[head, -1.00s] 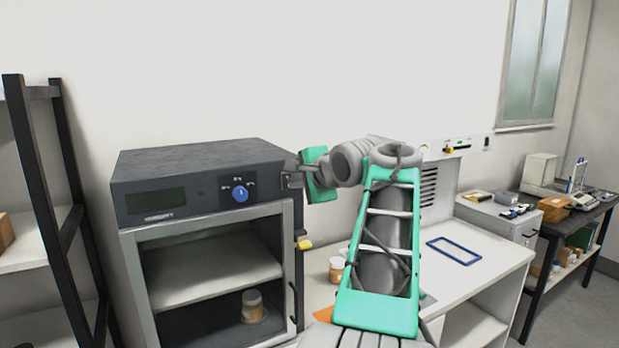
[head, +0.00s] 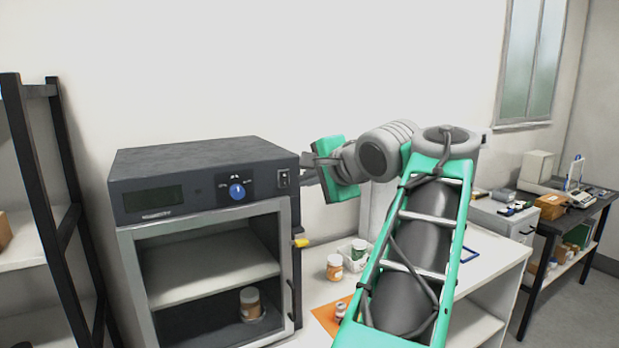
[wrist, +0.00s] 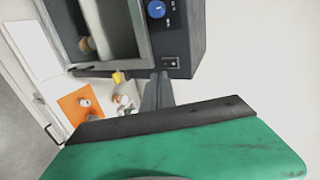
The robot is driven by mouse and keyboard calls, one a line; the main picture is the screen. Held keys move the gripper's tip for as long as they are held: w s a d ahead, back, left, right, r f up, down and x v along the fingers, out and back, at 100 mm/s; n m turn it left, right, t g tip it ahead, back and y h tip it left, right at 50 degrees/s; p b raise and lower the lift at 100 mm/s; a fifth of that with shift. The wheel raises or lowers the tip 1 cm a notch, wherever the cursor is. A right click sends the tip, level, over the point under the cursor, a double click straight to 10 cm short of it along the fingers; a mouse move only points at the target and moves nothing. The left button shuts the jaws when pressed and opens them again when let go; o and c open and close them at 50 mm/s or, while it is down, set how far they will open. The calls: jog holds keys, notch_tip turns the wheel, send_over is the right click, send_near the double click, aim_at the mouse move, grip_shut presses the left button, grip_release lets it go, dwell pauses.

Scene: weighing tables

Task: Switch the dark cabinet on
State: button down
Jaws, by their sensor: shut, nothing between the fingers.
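The dark cabinet (head: 200,160) stands at the left in the head view, with a dark display (head: 154,198) showing no lit digits. A blue knob (head: 237,191) sits mid-panel. A small black rocker switch (head: 283,179) is at the panel's right end; it also shows in the wrist view (wrist: 170,62). I cannot tell which way it is tipped. My gripper (head: 308,170) is shut and empty, just right of the switch. In the wrist view my shut fingers (wrist: 160,86) point toward the switch; contact is not clear, but the switch face is uncovered.
A brown jar (head: 250,302) stands inside the cabinet behind its front. A yellow piece (head: 301,243) juts from the cabinet's right side. Right of it, jars (head: 334,267), a white basket (head: 350,252) and an orange mat (head: 326,318) are on the white table. A black rack (head: 40,200) stands left.

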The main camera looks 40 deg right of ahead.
jog(key=w+a+f+n+g+y, duration=0.25)
jog(key=a+f+n, duration=0.35)
jog(key=a+f, duration=0.45)
jog(key=w+a+f+n+g+y, duration=0.1)
jog(key=w+a+f+n+g, duration=0.3)
jog(key=a+f, duration=0.65)
jog(key=s+a+f+n+g, duration=0.2)
jog(key=s+a+f+n, duration=0.8)
jog(key=s+f, duration=0.4)
jog(key=shift+a+f, duration=0.5)
jog(key=shift+a, duration=0.35)
